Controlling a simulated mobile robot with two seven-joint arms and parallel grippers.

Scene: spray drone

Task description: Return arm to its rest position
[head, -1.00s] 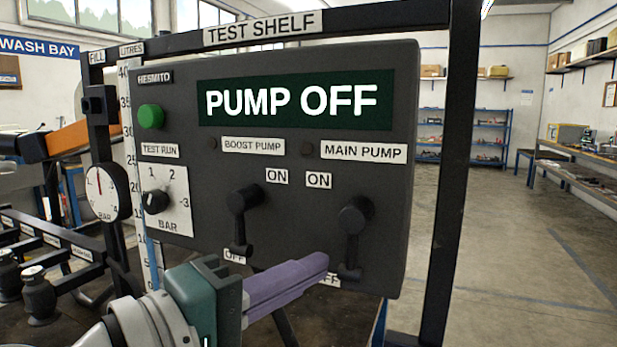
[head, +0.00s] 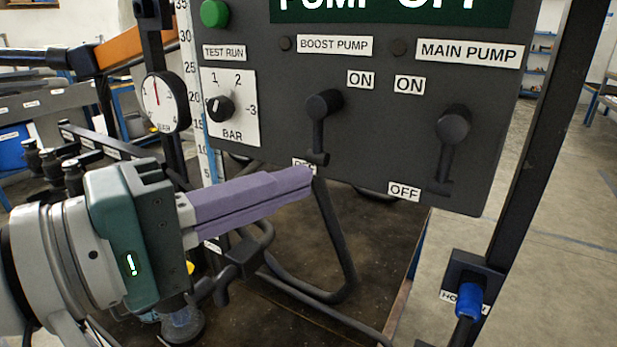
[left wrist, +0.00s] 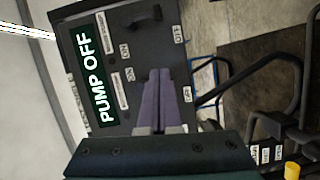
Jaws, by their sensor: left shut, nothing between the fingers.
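My left gripper (head: 308,178) is shut and empty, with its purple fingers together. In the head view its fingertips lie just below and left of the boost pump lever (head: 319,125), overlapping the edge of its OFF label. I cannot tell whether they touch the panel. The boost pump lever and the main pump lever (head: 449,150) both point down towards OFF. The control panel (head: 380,120) carries a display reading PUMP OFF. In the left wrist view the fingers (left wrist: 165,85) reach over the panel, and the display (left wrist: 90,75) shows at left. My right gripper is out of view.
A pressure dial (head: 160,103) and a bar knob (head: 218,109) are left of the levers. Black tubing (head: 335,240) hangs below the panel. A blue hose end (head: 469,302) is at the lower right on the dark frame post (head: 535,150). Open floor lies to the right.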

